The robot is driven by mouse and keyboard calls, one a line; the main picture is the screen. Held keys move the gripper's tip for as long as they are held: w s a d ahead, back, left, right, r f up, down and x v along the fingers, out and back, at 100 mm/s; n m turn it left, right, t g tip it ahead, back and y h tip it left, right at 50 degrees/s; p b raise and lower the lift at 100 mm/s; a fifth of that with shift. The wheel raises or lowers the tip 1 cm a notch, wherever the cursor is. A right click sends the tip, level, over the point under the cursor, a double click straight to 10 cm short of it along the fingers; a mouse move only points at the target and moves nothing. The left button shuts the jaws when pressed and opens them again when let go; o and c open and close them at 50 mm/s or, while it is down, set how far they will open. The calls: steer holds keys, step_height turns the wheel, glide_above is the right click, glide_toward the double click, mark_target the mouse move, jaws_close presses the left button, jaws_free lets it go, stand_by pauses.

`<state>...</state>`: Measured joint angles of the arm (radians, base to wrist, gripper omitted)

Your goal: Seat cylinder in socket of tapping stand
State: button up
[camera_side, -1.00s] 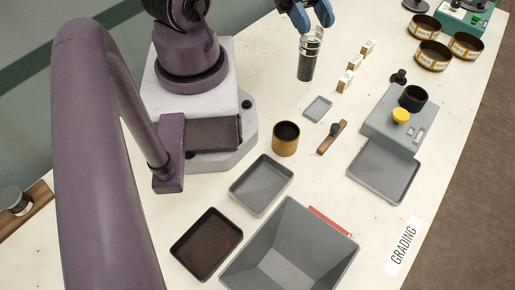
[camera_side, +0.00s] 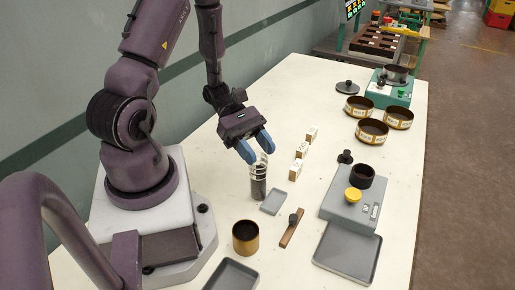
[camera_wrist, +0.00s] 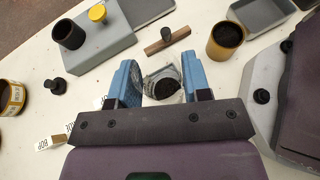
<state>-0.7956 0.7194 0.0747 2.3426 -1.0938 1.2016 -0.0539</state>
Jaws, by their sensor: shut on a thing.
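A clear glass cylinder (camera_side: 259,178) with dark grains in its lower part is held upright by my gripper (camera_side: 256,150). The blue fingers are shut on its upper part. In the wrist view the cylinder (camera_wrist: 163,84) shows between the fingertips, its dark contents seen from above. Whether its base touches the table I cannot tell. The tapping stand (camera_side: 342,208) is a grey box with a yellow button and a round black socket (camera_side: 362,175). It stands to the right of my gripper in the side view, apart from the cylinder. The socket also shows in the wrist view (camera_wrist: 68,33).
Several white labelled blocks (camera_side: 300,150) stand between cylinder and stand. A black knob (camera_side: 345,157) stands behind the stand; a grey tray (camera_side: 347,253) is in front.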

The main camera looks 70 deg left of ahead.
steer(key=o, duration=1.2)
steer(key=shift+f, duration=0.1)
steer(key=v, duration=1.1)
steer(key=d+r+m+y, duration=0.4)
steer(key=d+r+m, duration=0.1)
steer(key=m, duration=0.2)
steer(key=d+r+m+y, duration=0.3)
steer(key=d+r+m, duration=0.2)
steer(key=r+m, duration=0.1)
steer(key=d+r+m+y, duration=0.4)
steer(key=d+r+m, duration=0.1)
steer(key=m, duration=0.3)
steer(key=shift+w+r+m+y, duration=0.2)
steer(key=shift+r+m+y, duration=0.1)
steer(key=shift+r+m, duration=0.15)
steer(key=shift+o, duration=0.5)
steer(key=shift+s+d+r+m+t, duration=0.1)
steer(key=shift+d+r+m+t, duration=0.15)
steer(key=shift+r+m+t, duration=0.15)
